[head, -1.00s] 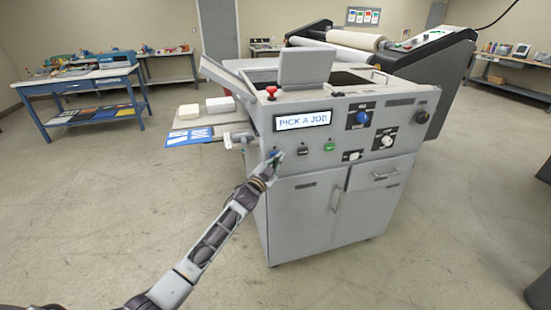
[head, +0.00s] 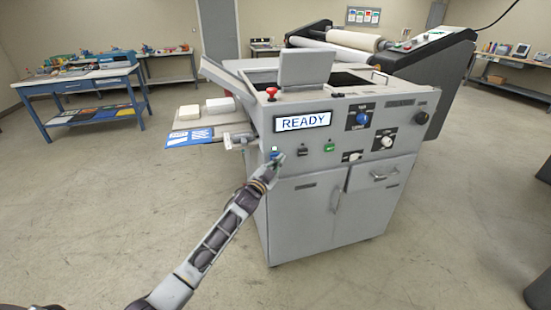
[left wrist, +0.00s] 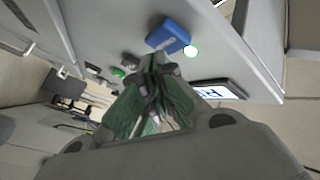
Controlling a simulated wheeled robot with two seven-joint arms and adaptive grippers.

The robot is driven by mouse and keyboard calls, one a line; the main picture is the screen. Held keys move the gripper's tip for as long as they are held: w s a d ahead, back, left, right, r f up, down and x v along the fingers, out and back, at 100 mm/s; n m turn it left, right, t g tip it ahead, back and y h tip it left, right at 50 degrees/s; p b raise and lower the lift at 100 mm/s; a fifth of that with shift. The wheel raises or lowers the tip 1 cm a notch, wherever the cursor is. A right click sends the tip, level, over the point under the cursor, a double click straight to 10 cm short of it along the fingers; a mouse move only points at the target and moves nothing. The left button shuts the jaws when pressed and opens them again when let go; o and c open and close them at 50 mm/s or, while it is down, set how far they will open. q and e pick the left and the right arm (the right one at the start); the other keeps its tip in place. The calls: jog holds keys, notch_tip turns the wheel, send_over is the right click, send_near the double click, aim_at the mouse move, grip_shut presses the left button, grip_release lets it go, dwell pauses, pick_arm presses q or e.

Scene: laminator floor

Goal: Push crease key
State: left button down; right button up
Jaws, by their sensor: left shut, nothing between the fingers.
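The grey machine (head: 310,180) has a front panel with a row of keys. The blue key (left wrist: 168,35) is at the row's left end in the head view, mostly behind my left gripper (head: 276,160). A black key (head: 303,151) and a green key (head: 329,147) are further right. Key labels are too small to read, so I cannot tell which is marked crease. My left gripper (left wrist: 156,68) is shut and empty, its tips close to the blue key; contact is unclear. My right gripper is out of view.
The display (head: 303,121) above the keys reads READY. A red knob (head: 272,92) stands on the machine's top left corner. Blue and white sheets (head: 188,138) lie on the side tray. A blue workbench (head: 85,92) is far left. The floor in front is clear.

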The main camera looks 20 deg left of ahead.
pick_arm(q)
jog(key=shift+s+d, duration=0.15)
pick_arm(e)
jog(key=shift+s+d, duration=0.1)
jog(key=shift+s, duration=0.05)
pick_arm(q)
jog(key=shift+s+d+p, duration=0.35)
jog(key=shift+s+d, duration=0.2)
jog(key=shift+s, duration=0.25)
jog(key=shift+s+d+p, duration=0.3)
jog(key=shift+s+d, duration=0.25)
jog(key=shift+s, duration=0.3)
jog(key=shift+s+d+p, duration=0.35)
jog(key=shift+s+d, duration=0.2)
jog(key=shift+s, duration=0.25)
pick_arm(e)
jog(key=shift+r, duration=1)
